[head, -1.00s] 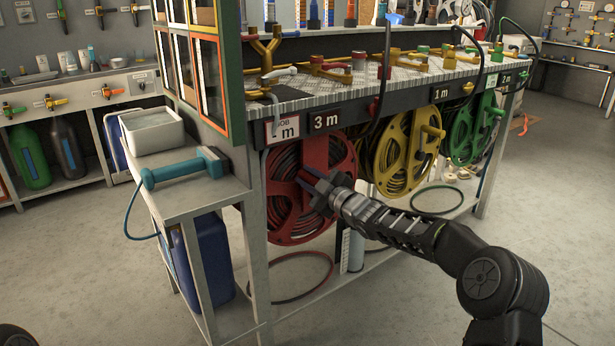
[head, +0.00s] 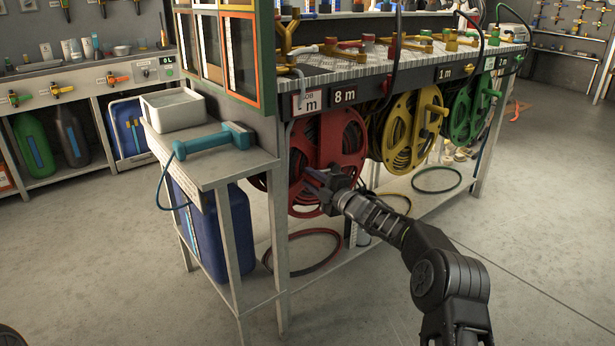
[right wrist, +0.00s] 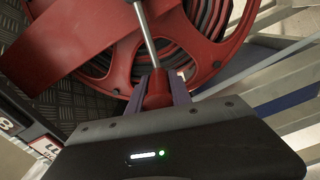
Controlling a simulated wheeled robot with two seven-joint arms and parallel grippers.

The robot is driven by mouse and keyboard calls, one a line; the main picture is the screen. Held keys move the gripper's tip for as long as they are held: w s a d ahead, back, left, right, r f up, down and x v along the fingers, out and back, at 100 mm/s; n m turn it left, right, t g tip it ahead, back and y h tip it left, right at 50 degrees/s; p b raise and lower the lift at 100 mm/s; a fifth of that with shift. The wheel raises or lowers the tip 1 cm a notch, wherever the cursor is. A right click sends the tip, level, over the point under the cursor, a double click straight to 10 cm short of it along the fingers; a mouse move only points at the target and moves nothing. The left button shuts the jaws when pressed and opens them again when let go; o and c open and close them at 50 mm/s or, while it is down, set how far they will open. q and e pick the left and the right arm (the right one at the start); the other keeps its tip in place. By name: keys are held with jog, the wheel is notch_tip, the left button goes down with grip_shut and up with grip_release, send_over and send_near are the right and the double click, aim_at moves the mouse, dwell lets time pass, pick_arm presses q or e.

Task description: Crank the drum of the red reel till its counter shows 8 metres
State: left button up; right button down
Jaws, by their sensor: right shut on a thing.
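The red reel (head: 345,130) hangs under the front edge of the bench, with dark hose wound on its drum. Its counter (head: 345,95) reads 8 m. My right gripper (head: 318,183) is at the lower front of the red reel. In the right wrist view the gripper's fingers are shut around the red crank knob (right wrist: 157,90), with a metal rod running up from it across the red drum (right wrist: 205,60). A loop of hose (head: 305,250) lies on the shelf below the reel. My left gripper is not in view.
A yellow reel (head: 399,105) and a green reel (head: 463,112) hang to the right, the yellow one's counter showing 1 m. A side stand (head: 225,170) with a teal-handled tool (head: 215,140) and a white bin (head: 172,122) is at left. The floor in front is clear.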

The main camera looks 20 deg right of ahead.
jog(key=shift+d+f, duration=0.1)
jog(key=shift+f, duration=0.15)
jog(key=c, duration=1.2)
grip_release()
jog(key=shift+o, duration=0.2)
jog(key=shift+r, duration=0.1)
jog(key=p+v, duration=0.1)
jog(key=v, duration=0.6)
jog(key=shift+s+p, duration=0.35)
jog(key=shift+p, duration=0.05)
jog(key=shift+s+d, duration=0.1)
